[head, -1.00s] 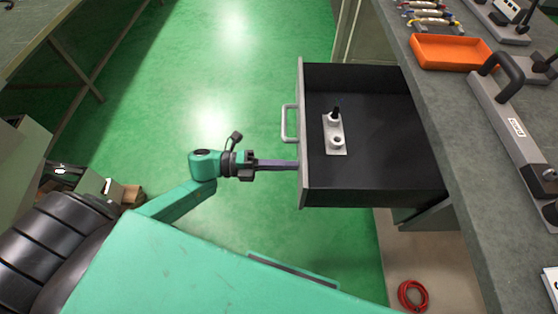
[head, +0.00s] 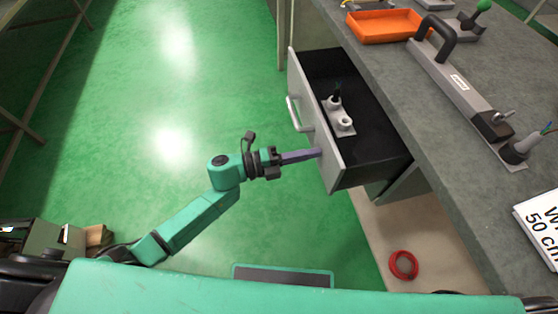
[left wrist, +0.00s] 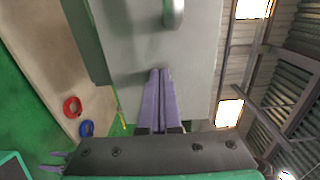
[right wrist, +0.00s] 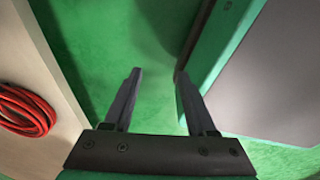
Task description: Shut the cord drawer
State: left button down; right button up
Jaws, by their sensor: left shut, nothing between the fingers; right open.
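The cord drawer (head: 330,150) juts out from under the workbench in the head view, partly open, with a grey front and a black inside. Its bar handle (head: 297,114) is on the front. A white block with two sockets (head: 341,118) and a black plug lies inside. My left gripper (head: 318,153) is shut and empty, its fingertips at the drawer front, near its lower end and apart from the handle. In the left wrist view the shut fingers (left wrist: 160,80) point at the grey front below the handle (left wrist: 174,14). My right gripper (right wrist: 158,85) is open and empty, low beside the bench.
The workbench top (head: 440,140) carries an orange tray (head: 385,26), a long grey bar with a black handle (head: 455,80) and a white sign (head: 540,228). A red cord coil (head: 404,265) lies below.

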pick_arm(q)
jog(key=b+x, duration=0.2)
jog(key=x, duration=0.7)
jog(key=shift+w+d+f+b, duration=0.1)
jog(key=shift+d+f+b, duration=0.1)
jog(key=shift+d+b, duration=0.15)
jog(key=b, duration=0.3)
send_over(377, 152)
jog(key=v, duration=0.4)
jog(key=shift+r, duration=0.1)
jog(key=shift+w+d, duration=0.1)
jog(key=shift+d, duration=0.15)
jog(key=shift+r, duration=0.3)
pick_arm(e)
jog(key=w+a+f, duration=0.1)
jog(key=w+f, duration=0.1)
jog(key=w, duration=0.5)
jog(key=shift+w+a, duration=0.15)
jog(key=shift+a, duration=0.25)
pick_arm(q)
jog(key=shift+r, duration=0.1)
